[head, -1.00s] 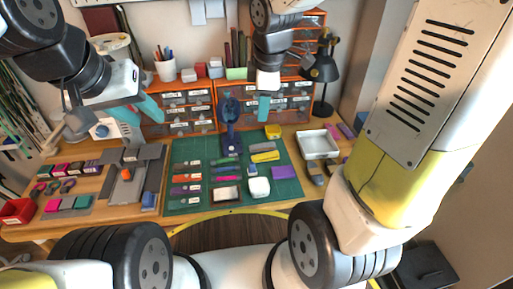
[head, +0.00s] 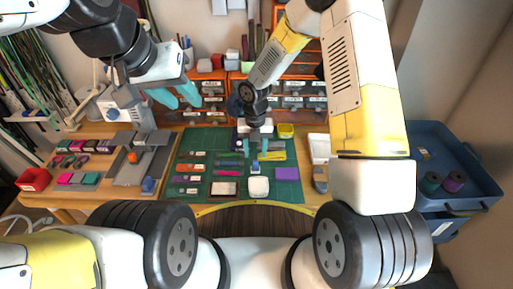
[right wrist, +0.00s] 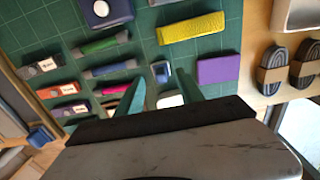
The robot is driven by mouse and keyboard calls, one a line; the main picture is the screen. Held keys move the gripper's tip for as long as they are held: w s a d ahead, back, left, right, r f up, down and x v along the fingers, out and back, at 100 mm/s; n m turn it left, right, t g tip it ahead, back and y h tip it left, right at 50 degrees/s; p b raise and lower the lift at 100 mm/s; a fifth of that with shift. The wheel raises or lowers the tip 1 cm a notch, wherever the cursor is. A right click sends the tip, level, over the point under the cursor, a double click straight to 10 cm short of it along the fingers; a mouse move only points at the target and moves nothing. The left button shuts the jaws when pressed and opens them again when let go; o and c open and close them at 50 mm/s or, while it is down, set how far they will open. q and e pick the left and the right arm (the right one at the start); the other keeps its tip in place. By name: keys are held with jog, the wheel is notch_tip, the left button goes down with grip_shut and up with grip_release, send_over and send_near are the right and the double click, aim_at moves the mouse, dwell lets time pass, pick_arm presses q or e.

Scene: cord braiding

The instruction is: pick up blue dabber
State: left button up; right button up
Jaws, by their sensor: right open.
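A small blue and white item (head: 256,168), which looks like the blue dabber, lies on the green cutting mat (head: 215,146). It also shows in the right wrist view (right wrist: 162,72), between my fingertips and slightly beyond them. My right gripper (head: 256,150) is open, pointing down over the mat, with its teal fingers (right wrist: 164,88) to either side of the item. I cannot tell the remaining height, and nothing is held. My left gripper (head: 177,95) is open and empty, raised in front of the drawers at the left.
Near the item are a yellow bar (right wrist: 192,27), a purple block (right wrist: 218,69), a white pad (head: 258,187) and several coloured pens. A dark blue stand (head: 241,127) is behind. A grey tray (head: 128,172) lies left. A blue bin (head: 456,150) with spools is at the right.

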aim_at(255, 161)
jog(key=f, duration=0.3)
jog(key=s+f, duration=0.1)
jog(key=f, duration=0.1)
grip_shut()
